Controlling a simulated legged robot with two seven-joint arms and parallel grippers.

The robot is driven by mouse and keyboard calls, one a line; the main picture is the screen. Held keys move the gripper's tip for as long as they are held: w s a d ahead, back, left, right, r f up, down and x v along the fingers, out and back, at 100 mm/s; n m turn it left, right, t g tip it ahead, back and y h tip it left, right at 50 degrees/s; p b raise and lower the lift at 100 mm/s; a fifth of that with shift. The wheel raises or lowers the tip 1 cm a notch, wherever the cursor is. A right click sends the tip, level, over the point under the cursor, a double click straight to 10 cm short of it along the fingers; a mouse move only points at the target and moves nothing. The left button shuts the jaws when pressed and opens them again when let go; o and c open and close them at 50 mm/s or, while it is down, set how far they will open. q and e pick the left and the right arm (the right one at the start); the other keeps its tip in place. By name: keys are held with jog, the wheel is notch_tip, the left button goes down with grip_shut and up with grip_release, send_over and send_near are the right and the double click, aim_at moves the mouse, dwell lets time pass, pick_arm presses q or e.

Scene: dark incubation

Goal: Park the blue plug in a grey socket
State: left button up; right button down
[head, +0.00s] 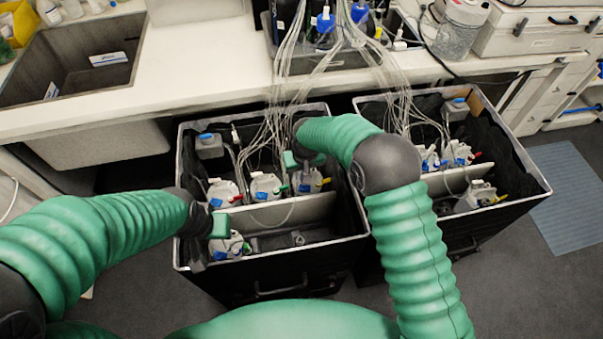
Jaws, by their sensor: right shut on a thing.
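My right gripper (303,160) is over the rear part of the left black box (362,236), just above a white-capped bottle (310,182). It is shut, and a small blue piece, seemingly the blue plug (302,188), shows just below its green fingers; the grip itself is largely hidden. My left gripper (220,226) is at the box's front left, by another bottle (230,246); its finger gap is not visible. A small grey fitting (298,238), possibly a grey socket, lies in the front compartment.
A light divider (280,214) splits the left box. Several bottles with coloured connectors stand behind it. Thin clear tubes (285,70) hang from the bench (200,90) into both boxes. A second black box (520,190) stands at right. The front compartment's middle is mostly clear.

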notch_tip(320, 180, up, 10)
jog(key=p, duration=0.7)
jog(key=shift+f, duration=0.1)
